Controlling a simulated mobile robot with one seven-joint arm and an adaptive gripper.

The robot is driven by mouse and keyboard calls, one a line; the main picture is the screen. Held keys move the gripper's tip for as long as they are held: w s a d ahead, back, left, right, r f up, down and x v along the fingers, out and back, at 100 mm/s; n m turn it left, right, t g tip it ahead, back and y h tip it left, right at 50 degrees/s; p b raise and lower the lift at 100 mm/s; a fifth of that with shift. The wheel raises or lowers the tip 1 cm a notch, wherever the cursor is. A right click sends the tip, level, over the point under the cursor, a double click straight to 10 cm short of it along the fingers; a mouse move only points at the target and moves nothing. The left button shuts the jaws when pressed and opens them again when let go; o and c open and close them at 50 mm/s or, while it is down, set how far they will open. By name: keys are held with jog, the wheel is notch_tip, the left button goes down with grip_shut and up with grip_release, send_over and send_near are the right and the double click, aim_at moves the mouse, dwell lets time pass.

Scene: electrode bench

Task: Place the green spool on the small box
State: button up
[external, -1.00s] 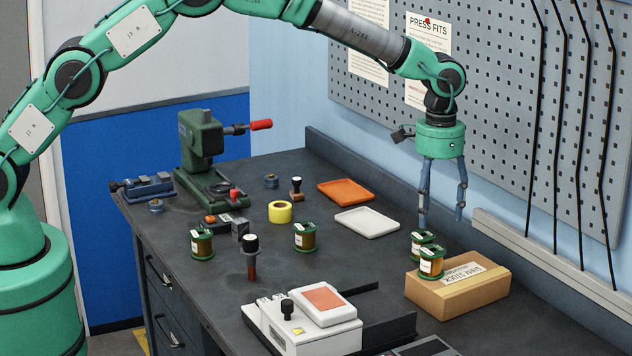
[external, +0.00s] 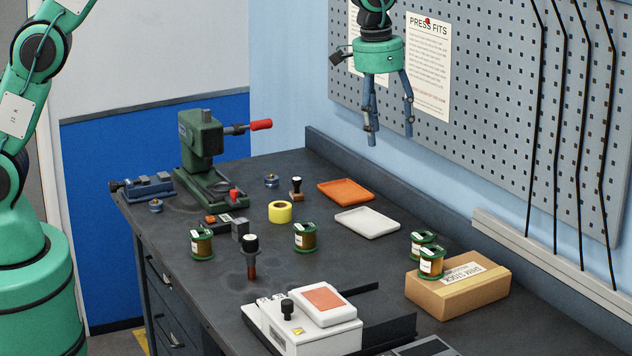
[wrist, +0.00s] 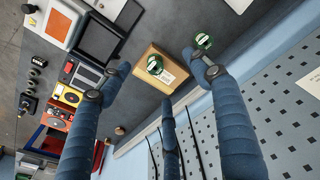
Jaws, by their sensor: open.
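The small cardboard box (external: 470,293) lies at the right front of the bench, with a printed label on top. A green-flanged spool (external: 431,263) with copper-coloured winding stands upright on its left end; in the wrist view this spool (wrist: 155,65) sits on the box (wrist: 170,75). A second green spool (external: 421,240) stands on the bench just behind the box, partly hidden. Two more green spools stand on the bench, one in the middle (external: 305,238) and one at the left (external: 202,243). My gripper (external: 390,138) is open and empty, high above the back of the bench, clear of every spool.
A white tray (external: 367,223) and an orange tray (external: 345,191) lie behind the box. A yellow tape roll (external: 280,212), a green press (external: 205,155) and a white instrument (external: 300,330) also stand on the bench. The pegboard wall (external: 500,120) is close behind my gripper.

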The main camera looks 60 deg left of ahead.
jog(key=s+a+r+t, duration=0.1)
jog(key=s+a+r, duration=0.65)
jog(key=s, duration=0.35)
jog(key=s+a+r+t, duration=0.1)
jog(key=s+a+r, duration=0.6)
jog(key=s, duration=0.4)
jog(key=s+a+f+t, duration=0.1)
jog(key=s+a, duration=0.2)
jog(key=s, duration=1)
jog(key=s+a+f+n+t, duration=0.1)
jog(key=s+a, duration=0.2)
jog(key=s, duration=1)
jog(key=shift+s+a+f, duration=0.25)
jog(key=shift+f, duration=0.15)
jog(key=shift+f, duration=0.15)
notch_tip(320, 180, down, 7)
jog(key=b, duration=0.7)
jog(key=shift+r, duration=0.2)
